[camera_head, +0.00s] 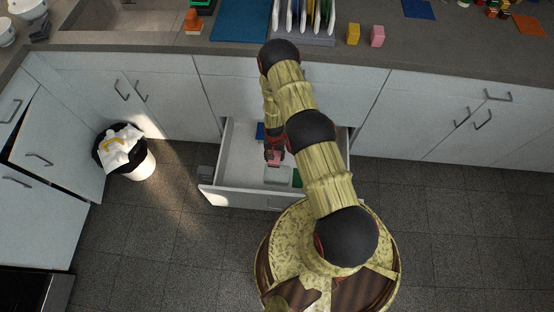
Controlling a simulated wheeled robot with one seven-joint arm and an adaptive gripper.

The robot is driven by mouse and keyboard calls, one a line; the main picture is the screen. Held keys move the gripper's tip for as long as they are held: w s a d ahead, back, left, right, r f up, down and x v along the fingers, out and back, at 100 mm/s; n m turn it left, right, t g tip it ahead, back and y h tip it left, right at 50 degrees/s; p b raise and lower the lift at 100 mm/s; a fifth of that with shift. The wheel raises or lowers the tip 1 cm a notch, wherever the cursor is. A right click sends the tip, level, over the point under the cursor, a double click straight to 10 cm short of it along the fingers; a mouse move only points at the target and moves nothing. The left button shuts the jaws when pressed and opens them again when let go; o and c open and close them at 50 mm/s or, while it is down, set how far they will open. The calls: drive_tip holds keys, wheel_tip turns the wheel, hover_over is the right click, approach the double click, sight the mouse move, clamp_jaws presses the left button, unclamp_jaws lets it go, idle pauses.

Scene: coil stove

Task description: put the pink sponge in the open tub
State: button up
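An open drawer (232,193) below the counter holds a pale grey-white tub (278,177), partly covered by my arm. My gripper (273,154) points down inside the drawer's outline, at the tub's far edge. A small pink piece, which looks like the pink sponge (277,159), shows at my fingertips. It is too small to tell whether the fingers are closed on it or whether it touches the tub. Another pink block (377,36) stands on the counter, right of a yellow block (353,34).
A blue item (260,131) and a green item (297,178) lie in the drawer. A dish rack (303,38) and a blue mat (241,20) are on the counter. A bin (136,166) stands on the floor at left.

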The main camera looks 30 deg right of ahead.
drive_tip(key=shift+s+d+f, duration=0.25)
drive_tip(key=shift+s+f, duration=0.25)
drive_tip(key=shift+f, duration=0.35)
drive_tip(key=shift+s+f, duration=0.15)
drive_tip(key=shift+f, duration=0.05)
drive_tip(key=shift+d+f, duration=0.1)
drive_tip(key=shift+f, duration=0.1)
wheel_tip(320, 180, down, 10)
drive_tip(key=b, duration=0.9)
drive_tip(key=shift+r, duration=0.1)
drive_tip(key=shift+f+b, duration=0.95)
drive_tip(key=shift+f, duration=2.15)
drive_tip(key=shift+f, duration=0.15)
